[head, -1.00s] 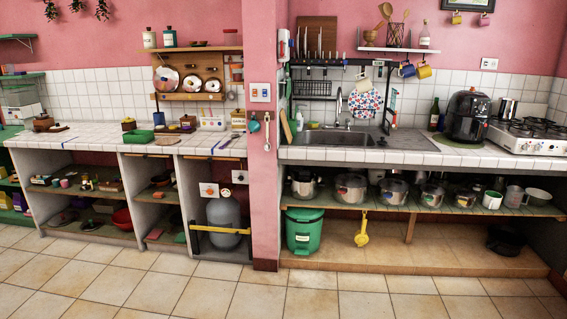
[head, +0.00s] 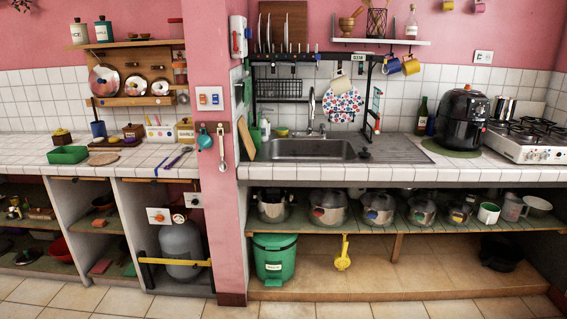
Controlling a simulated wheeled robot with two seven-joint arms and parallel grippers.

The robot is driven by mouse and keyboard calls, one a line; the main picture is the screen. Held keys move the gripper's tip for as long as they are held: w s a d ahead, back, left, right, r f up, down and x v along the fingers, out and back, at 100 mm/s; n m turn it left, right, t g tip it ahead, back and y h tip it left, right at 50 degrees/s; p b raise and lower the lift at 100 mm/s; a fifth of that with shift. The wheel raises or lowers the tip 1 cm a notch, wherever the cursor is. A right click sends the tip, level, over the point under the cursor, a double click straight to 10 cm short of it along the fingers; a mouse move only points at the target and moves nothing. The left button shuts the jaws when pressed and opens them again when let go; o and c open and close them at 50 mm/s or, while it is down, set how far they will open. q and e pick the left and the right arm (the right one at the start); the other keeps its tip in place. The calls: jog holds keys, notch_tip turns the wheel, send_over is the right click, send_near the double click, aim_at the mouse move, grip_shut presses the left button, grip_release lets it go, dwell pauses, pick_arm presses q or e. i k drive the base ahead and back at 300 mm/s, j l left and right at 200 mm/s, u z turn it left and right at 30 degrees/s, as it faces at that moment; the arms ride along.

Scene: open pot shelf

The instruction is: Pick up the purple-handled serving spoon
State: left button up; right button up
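A spoon with a purple-looking handle (head: 175,160) lies on the white tiled left counter, near its front edge and just left of the pink pillar. Its head points back and to the right. A thin blue item (head: 160,165) lies just left of it. Neither of my grippers is in view.
A green tray (head: 68,155), a round woven mat (head: 103,159) and small boxes stand on the left counter (head: 25,150). Utensils hang on the pink pillar (head: 228,220). Right of it are a sink (head: 305,149), pots on a shelf and a green bin (head: 274,259). The tiled floor in front is clear.

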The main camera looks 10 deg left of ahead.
aim_at(188, 148)
jog(key=i+u, duration=0.1)
jog(key=i, duration=0.6)
jog(key=i+l, duration=0.15)
jog(key=i, duration=0.55)
jog(key=i+l+u, duration=0.15)
jog(key=i+u, duration=0.3)
jog(key=i+l+u, duration=0.4)
jog(key=i, duration=0.15)
jog(key=i+l+u, duration=0.45)
jog(key=j, duration=0.1)
